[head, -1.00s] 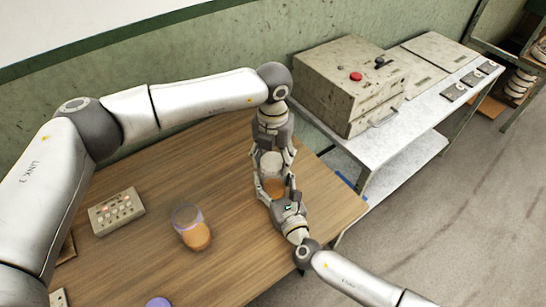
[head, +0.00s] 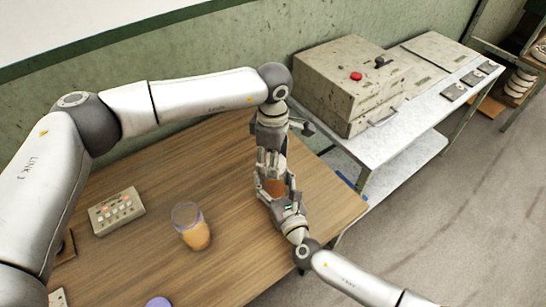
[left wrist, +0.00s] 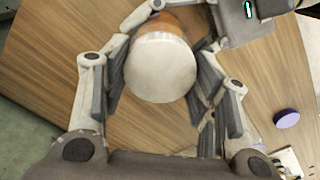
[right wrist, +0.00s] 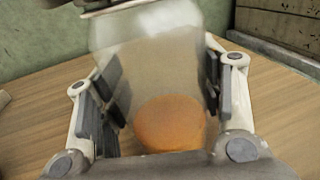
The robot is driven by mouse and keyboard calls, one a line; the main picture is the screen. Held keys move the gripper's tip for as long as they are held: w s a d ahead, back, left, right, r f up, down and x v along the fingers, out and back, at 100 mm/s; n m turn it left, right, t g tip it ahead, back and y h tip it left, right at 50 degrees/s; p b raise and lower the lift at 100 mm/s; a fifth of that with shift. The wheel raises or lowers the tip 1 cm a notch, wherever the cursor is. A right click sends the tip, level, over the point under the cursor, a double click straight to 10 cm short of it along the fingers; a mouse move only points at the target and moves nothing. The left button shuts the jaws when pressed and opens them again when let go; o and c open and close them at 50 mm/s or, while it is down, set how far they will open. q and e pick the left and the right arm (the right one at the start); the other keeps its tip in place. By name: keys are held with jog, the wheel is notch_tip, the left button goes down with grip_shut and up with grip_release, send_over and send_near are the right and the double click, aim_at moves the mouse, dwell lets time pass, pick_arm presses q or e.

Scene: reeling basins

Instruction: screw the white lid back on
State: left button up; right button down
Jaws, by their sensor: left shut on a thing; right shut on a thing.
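The white lid (left wrist: 160,70) sits on top of a clear jar (right wrist: 150,65) with orange contents, seen from above in the left wrist view. My left gripper (left wrist: 160,85) is shut on the lid, its fingers on either side of it. My right gripper (right wrist: 158,100) is shut on the jar body from the side and holds it upright. In the head view my left gripper (head: 271,172) is directly above my right gripper (head: 277,190), and the fingers hide most of the lid and jar. The thread under the lid is hidden.
A second jar with orange contents (head: 191,227) stands on the wooden table (head: 240,240). A purple lid (head: 158,302) lies near the front edge. A button box (head: 116,211) is at the left. A metal side table (head: 400,138) carries a large box (head: 350,85).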

pick_arm(q)
jog(key=o, duration=1.2)
notch_tip(320, 180, up, 12)
pick_arm(e)
jog(key=shift+c, duration=1.7)
grip_release()
jog(key=shift+s, duration=0.1)
